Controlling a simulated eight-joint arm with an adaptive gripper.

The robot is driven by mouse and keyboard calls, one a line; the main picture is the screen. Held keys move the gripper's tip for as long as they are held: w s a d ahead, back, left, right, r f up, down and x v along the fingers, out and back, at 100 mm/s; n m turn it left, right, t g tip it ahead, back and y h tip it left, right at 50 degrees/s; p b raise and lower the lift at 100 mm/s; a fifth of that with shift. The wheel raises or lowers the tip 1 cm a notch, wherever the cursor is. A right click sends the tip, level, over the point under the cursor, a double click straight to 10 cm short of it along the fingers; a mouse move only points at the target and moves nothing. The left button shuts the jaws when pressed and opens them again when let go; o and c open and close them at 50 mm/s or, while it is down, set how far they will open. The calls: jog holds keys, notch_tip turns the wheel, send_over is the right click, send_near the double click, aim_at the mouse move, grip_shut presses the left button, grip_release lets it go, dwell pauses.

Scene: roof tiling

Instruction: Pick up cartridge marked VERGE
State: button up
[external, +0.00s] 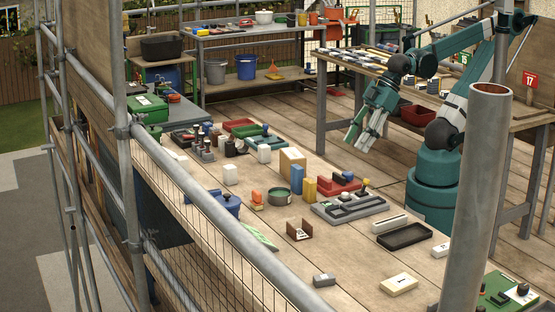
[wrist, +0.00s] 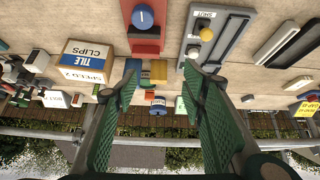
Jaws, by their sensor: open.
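No marking that reads VERGE is legible in either view, so I cannot tell which piece is that cartridge. In the external view, a blue upright block (external: 297,180) and a yellow upright block (external: 309,189) stand on the deck by a tan box (external: 292,160). Small white blocks stand further left, one of them (external: 230,174) apart from the rest. My gripper (external: 360,136) hangs above the deck on the right, open and empty. In the wrist view its green fingers (wrist: 162,80) are spread, with small blue and yellow blocks (wrist: 158,70) showing beyond the tips.
The wrist view shows a TILE CLIPS box (wrist: 90,58). Scaffold poles (external: 480,190) stand in front.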

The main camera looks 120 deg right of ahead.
jog(key=w+d+r+n+g+h+p, duration=0.1)
jog(key=w+d+r+n+p, duration=0.1)
jog(key=w+d+r, duration=0.35)
jog(key=w+d+r+n+g+p, duration=0.1)
jog(key=w+d+r+n+p, duration=0.15)
jog(key=w, duration=0.65)
jog(key=n+g+h+p, duration=0.3)
jog(key=n+g+p, duration=0.3)
jog(key=n+p, duration=0.6)
send_over(182, 158)
jog(key=a, duration=0.3)
notch_tip(182, 158, down, 13)
jog(key=shift+w+d+f, duration=0.1)
jog(key=shift+d+f, duration=0.05)
jog(key=shift+f, duration=0.05)
jog(key=shift+f, duration=0.1)
jog(key=shift+x, duration=1.15)
jog(key=shift+d+f+b, duration=0.15)
jog(key=shift+b, duration=0.15)
